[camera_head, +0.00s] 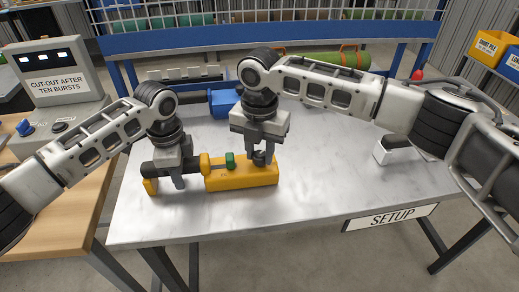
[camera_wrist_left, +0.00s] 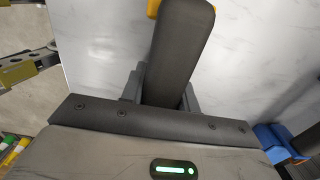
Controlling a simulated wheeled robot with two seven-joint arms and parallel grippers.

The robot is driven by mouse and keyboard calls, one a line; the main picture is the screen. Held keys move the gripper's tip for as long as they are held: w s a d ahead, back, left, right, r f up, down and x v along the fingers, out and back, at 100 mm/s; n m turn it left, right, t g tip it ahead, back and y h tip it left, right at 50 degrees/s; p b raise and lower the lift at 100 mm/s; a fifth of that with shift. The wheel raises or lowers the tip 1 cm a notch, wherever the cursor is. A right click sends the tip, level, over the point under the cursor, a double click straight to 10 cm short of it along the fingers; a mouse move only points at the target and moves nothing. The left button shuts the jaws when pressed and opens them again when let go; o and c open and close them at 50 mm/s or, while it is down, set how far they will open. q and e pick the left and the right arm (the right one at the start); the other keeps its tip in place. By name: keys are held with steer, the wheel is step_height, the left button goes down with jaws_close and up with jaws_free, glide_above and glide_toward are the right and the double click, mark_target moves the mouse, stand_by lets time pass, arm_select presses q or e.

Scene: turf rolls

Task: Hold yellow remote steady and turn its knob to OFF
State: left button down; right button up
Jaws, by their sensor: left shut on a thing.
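The yellow remote (camera_head: 240,179) lies flat on the metal table, with a green part (camera_head: 230,160) and a yellow upright on top. A dark section extends from its left side to a yellow end piece (camera_head: 151,186). My left gripper (camera_head: 177,181) is down over that dark section and shut on the remote. In the left wrist view a dark grey bar fills the middle, with a bit of yellow (camera_wrist_left: 153,8) at the top edge. My right gripper (camera_head: 259,158) is down at a small dark knob on the remote's right part. Its fingers hide most of the knob and its setting.
A control box (camera_head: 52,80) reading "CUT-OUT AFTER TEN BURSTS" stands on the wooden bench at left. A blue object (camera_head: 223,103) lies behind my arms. A white-and-black item (camera_head: 393,150) sits at right. The front table surface (camera_head: 320,200) is clear.

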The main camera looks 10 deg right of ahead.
mark_target(260, 154)
arm_select(q)
steer(key=shift+s+a+f, duration=0.1)
steer(key=shift+s+f, duration=0.05)
steer(key=shift+f, duration=0.15)
arm_select(e)
steer(key=shift+m, duration=0.3)
steer(key=m, duration=0.4)
steer(key=shift+a+m, duration=0.1)
steer(key=shift+m, duration=2.1)
steer(key=o, duration=1)
steer(key=shift+r, duration=0.1)
step_height(260, 154, up, 12)
